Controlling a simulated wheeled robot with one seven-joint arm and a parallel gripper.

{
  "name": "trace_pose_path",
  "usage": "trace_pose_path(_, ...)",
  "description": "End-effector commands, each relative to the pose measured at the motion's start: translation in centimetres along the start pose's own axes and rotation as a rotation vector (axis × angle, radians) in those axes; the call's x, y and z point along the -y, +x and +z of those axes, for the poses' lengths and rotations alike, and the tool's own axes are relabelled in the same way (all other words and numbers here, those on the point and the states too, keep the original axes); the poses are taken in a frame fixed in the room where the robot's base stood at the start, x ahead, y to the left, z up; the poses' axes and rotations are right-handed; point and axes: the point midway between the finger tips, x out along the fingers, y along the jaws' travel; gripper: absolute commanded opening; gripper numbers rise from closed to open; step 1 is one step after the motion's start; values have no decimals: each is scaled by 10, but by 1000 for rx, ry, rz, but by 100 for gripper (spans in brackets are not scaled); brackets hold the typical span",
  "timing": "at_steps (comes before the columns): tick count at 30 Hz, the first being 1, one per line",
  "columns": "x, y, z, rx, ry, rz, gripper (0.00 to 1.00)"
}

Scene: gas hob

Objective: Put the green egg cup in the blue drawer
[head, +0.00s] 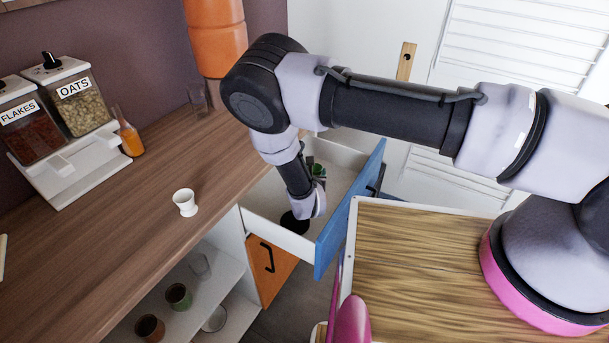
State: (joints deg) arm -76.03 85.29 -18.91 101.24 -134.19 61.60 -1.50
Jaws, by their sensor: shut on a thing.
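The blue drawer (349,212) is pulled out from under the counter, its white inside showing. My arm reaches down over it, with the wrist low at the drawer opening. A small green thing, which looks like the green egg cup (319,170), shows just beyond my wrist, within the drawer's outline. My gripper (317,182) is shut on it; the fingers are small and mostly hidden by the wrist. I cannot tell whether the cup touches the drawer floor.
A white egg cup (185,202) stands on the wooden counter (130,240). Flakes and oats dispensers (75,100) and an orange bottle (129,138) stand behind. An orange door (272,268) and open shelves with cups (178,296) are below. A wood-topped surface (430,260) is right.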

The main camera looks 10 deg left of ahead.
Motion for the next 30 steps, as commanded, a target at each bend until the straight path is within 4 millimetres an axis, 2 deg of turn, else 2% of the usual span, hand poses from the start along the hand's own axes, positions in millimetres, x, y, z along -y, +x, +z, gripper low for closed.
trace_pose_path(5, -2, 6, -13, 1, 2, 0, 0)
trace_pose_path(13, -39, 21, -7, 1, 3, 1, 0)
trace_pose_path(16, -37, 24, -18, 0, -1, -1, 0)
trace_pose_path(26, -37, 25, -20, 0, 0, 0, 0)
trace_pose_path(27, -37, 25, -20, 0, 0, -1, 64)
trace_pose_path(29, -37, 25, -19, 0, 0, 0, 83)
trace_pose_path(30, -37, 25, -19, 0, 0, 0, 83)
